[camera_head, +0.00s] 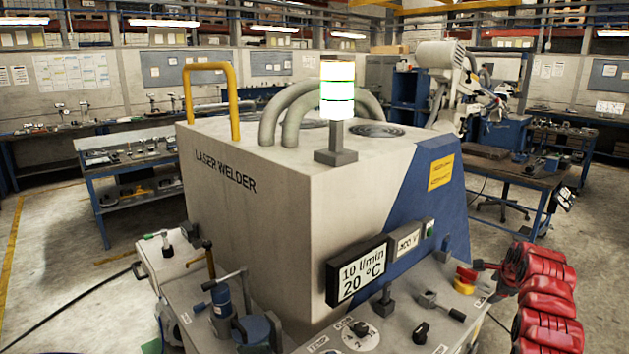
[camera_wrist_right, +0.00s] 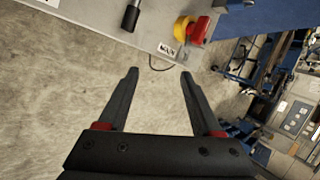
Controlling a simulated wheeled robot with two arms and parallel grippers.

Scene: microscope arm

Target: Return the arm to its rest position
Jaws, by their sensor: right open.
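My right arm, with red segments, comes in at the lower right of the head view. Its gripper (camera_head: 482,265) is beside the right end of the welder's front panel, close to a red and yellow knob (camera_head: 465,281). In the right wrist view my gripper (camera_wrist_right: 160,74) is open, with nothing between its two dark fingers and the floor below. The red and yellow knob (camera_wrist_right: 188,29) there lies beyond the fingertips, apart from them. A white jointed arm (camera_head: 442,57) stands in the right background. My left gripper is not in view.
The laser welder (camera_head: 255,160) fills the middle, with a lit lamp (camera_head: 337,90) on top. Its front panel carries displays (camera_head: 357,273), levers and knobs. A workbench (camera_head: 500,170) stands behind at the right and a blue-framed table (camera_head: 125,150) at the left. Bare floor (camera_head: 60,240) lies at the left.

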